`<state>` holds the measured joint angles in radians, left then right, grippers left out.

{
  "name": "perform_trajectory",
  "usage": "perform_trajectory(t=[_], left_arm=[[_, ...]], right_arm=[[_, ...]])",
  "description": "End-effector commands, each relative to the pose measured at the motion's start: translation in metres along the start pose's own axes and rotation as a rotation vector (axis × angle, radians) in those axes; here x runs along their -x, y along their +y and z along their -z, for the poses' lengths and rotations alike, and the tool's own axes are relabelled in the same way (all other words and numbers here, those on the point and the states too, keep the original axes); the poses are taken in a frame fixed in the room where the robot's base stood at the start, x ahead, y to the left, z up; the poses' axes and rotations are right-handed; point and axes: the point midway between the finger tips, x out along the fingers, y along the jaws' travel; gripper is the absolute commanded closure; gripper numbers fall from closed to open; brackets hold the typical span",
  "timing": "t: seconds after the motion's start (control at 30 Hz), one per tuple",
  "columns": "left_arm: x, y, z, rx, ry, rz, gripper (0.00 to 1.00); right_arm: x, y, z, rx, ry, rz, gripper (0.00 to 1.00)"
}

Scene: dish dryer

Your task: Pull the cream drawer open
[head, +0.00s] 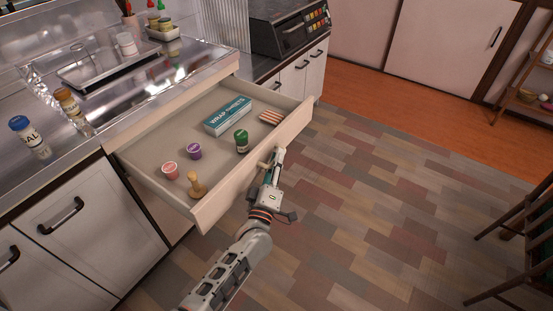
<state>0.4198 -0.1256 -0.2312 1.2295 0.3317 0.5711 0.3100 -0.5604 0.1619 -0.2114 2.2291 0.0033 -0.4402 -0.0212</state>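The cream drawer (222,211) is pulled well out from under the steel counter, and its inside shows. In it are a teal wrap box (228,115), a green-capped jar (242,141), a purple-lidded cup (194,151), a red-lidded cup (170,170), a wooden stamp-like piece (196,185) and a striped item (271,118).
A blue-capped bottle (29,137) and a brown-capped bottle (69,104) stand on the counter (105,111) at left. Cabinet doors (92,216) below are shut. The tiled floor (365,200) in front is clear. A dark chair (520,235) stands at far right.

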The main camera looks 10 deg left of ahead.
Motion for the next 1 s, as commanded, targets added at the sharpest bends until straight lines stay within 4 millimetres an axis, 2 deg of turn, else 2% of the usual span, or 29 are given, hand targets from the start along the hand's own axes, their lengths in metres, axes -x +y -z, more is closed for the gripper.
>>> perform_trajectory(t=[0.13, 0.23, 0.5, 0.7, 0.83, 1.0], left_arm=[[0.005, 0.000, 0.000, 0.000, 0.000, 0.000, 0.83], [0.018, -0.001, 0.000, 0.000, -0.001, 0.001, 0.83], [0.072, -0.001, 0.000, 0.001, -0.001, 0.002, 0.83], [0.104, -0.001, 0.000, -0.001, -0.001, 0.001, 0.83], [0.116, 0.000, 0.000, -0.001, -0.001, 0.000, 0.83], [0.121, 0.000, 0.000, -0.001, -0.001, 0.000, 0.83]], right_arm=[[0.001, 0.000, -0.001, -0.002, -0.002, 0.000, 0.60], [0.000, 0.000, 0.000, -0.001, -0.001, 0.000, 0.60], [0.000, 0.000, 0.000, 0.000, 0.000, 0.000, 0.60], [0.000, 0.000, 0.000, 0.001, 0.001, 0.000, 0.60], [0.000, 0.000, 0.001, 0.001, 0.001, 0.000, 0.60], [0.000, 0.000, 0.001, 0.001, 0.001, 0.000, 0.60]])
